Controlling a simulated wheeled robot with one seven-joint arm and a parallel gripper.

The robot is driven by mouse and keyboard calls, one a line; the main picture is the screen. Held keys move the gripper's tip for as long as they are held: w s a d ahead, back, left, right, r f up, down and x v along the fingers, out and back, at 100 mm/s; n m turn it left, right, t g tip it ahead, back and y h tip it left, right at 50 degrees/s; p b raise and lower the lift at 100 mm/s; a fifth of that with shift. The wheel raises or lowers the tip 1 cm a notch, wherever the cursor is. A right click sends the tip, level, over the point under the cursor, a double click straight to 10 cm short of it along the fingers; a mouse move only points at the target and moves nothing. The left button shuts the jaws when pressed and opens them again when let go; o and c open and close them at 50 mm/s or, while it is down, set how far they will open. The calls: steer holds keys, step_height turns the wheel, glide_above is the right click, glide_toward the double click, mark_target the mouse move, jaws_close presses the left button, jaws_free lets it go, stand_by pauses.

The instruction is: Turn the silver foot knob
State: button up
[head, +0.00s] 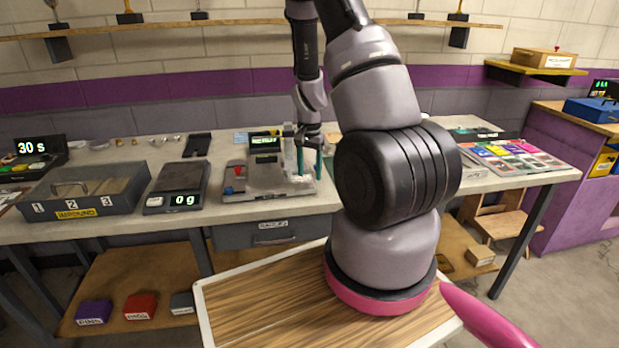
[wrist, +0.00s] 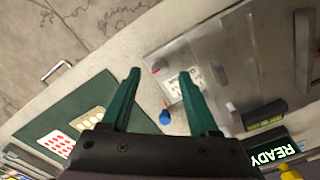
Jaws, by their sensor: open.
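A grey metal device (head: 265,187) stands on the workbench, with a lit READY display (head: 264,142) at its back; its plate (wrist: 215,50) also shows in the wrist view. My gripper (head: 309,175) is open at the device's right end, teal fingers pointing down. In the wrist view, my gripper (wrist: 158,74) has its fingers apart. A small blue piece (wrist: 164,117) shows between the fingers, and a pale label (wrist: 181,86) lies by the right fingertip. I cannot make out the silver foot knob clearly in either view; contact cannot be told.
Left of the device are a scale (head: 176,187) reading 0 g and a grey case (head: 85,188). Coloured cards (head: 515,158) lie on the bench to the right. In the wrist view, a green mat (wrist: 75,120) lies left of the fingers. My arm hides part of the bench.

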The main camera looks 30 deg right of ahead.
step_height(320, 180, up, 8)
steer(key=shift+f, duration=0.1)
stand_by(0.4)
step_height(320, 180, up, 18)
steer(key=n+t+y, duration=0.2)
steer(key=t, duration=0.1)
glide_above(309, 181)
steer(key=s+a, duration=0.5)
steer(key=a, duration=0.2)
steer(key=s+a+r+n+t, duration=0.2)
steer(key=s+a+r, duration=0.1)
steer(key=s+r, duration=0.3)
steer(key=s+a+r+n+t, duration=0.2)
steer(key=s+a+r, duration=0.1)
steer(key=s+r, duration=0.3)
steer(key=s, duration=0.2)
steer(key=shift+s, duration=0.3)
steer(key=shift+r, duration=0.1)
